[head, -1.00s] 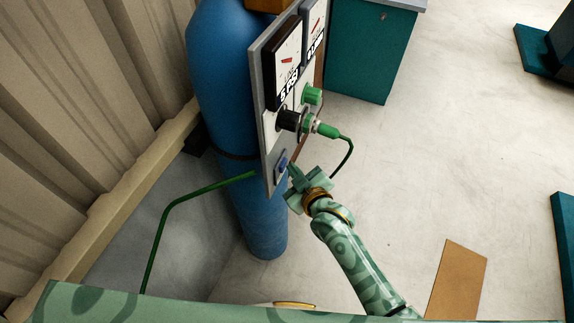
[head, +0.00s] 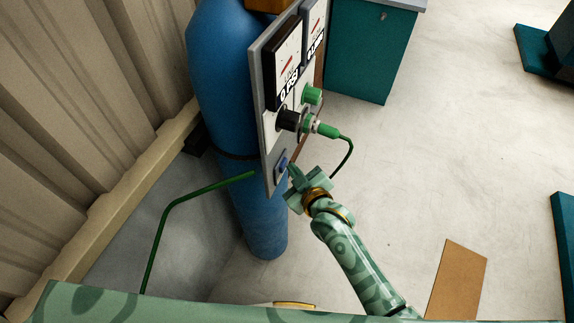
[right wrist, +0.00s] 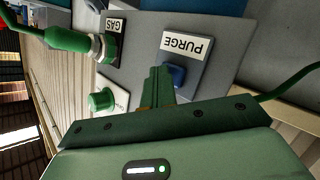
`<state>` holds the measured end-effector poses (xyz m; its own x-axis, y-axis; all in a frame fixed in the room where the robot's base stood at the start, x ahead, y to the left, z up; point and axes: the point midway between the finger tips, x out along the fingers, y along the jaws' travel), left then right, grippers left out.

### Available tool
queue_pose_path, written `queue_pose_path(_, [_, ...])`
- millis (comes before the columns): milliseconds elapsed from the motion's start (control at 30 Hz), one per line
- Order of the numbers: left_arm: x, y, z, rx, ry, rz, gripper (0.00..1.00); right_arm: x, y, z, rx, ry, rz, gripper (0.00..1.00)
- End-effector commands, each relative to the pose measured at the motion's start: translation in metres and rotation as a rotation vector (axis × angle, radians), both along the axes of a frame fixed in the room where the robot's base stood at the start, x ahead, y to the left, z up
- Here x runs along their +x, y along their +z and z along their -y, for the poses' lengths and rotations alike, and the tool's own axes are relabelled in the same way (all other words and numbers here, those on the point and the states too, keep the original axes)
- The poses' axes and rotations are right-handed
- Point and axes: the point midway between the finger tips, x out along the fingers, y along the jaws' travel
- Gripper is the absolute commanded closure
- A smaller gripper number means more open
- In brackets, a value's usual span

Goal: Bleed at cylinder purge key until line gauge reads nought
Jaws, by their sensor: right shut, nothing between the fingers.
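The blue cylinder (head: 223,80) stands upright behind a grey gauge panel (head: 269,150). The line gauge (head: 288,55) is the larger dial; the label under it appears to read 0 PSI. The blue purge key (head: 281,166) sits low on the panel; in the right wrist view the key (right wrist: 176,75) is beside a PURGE label (right wrist: 180,47). My right gripper (head: 293,171) is shut and empty, its fingertips (right wrist: 158,78) right at the key. I cannot tell whether they touch it. My left gripper is out of view.
A second dial (head: 316,22) is beside the line gauge. A teal cabinet (head: 368,50) stands behind; the floor at right is mostly clear.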

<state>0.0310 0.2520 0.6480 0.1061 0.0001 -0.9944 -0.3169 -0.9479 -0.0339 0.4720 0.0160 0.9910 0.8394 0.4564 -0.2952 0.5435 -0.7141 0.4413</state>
Motion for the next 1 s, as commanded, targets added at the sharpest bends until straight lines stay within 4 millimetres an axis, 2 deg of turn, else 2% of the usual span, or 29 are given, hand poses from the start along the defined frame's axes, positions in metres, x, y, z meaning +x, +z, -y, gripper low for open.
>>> queue_pose_path(267, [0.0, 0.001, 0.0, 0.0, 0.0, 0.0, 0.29, -0.001, 0.001, 0.001, 0.001, 0.001, 0.0, 1.0])
queue_pose_path(567, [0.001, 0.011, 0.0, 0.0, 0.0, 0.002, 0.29, -0.005, 0.001, 0.014, 0.0, 0.0, 0.0, 1.0])
queue_pose_path(867, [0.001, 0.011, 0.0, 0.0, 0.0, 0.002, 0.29, -0.005, 0.0, 0.016, 0.0, 0.0, 0.0, 1.0])
queue_pose_path(1000, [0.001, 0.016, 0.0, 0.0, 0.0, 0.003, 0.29, -0.007, 0.001, 0.022, -0.003, 0.0, -0.001, 1.0])
